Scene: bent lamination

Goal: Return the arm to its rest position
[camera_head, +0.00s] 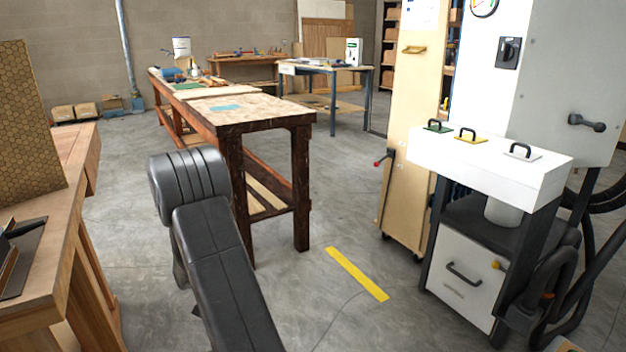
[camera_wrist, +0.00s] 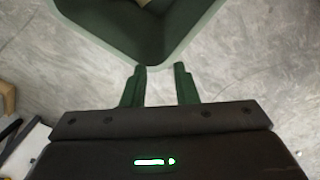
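My gripper (camera_wrist: 159,72) shows in the wrist view with its two dark green fingers apart and nothing between them. Past the fingertips is a dark green, hollow-looking shape with a pale green rim (camera_wrist: 198,32). I cannot tell what it is or how far it is from the fingers. In the head view my dark grey arm rises from the bottom edge and bends at a rounded joint in front of the long wooden workbench (camera_head: 262,112). My gripper is out of sight there.
A wooden table (camera_head: 45,255) stands close at the left. At the right are a white machine (camera_head: 490,165) with several handled pieces on top, and a tall pale panel (camera_head: 408,130). Grey floor with a yellow strip (camera_head: 357,274) is clear between. A blue-legged table (camera_head: 333,75) stands behind.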

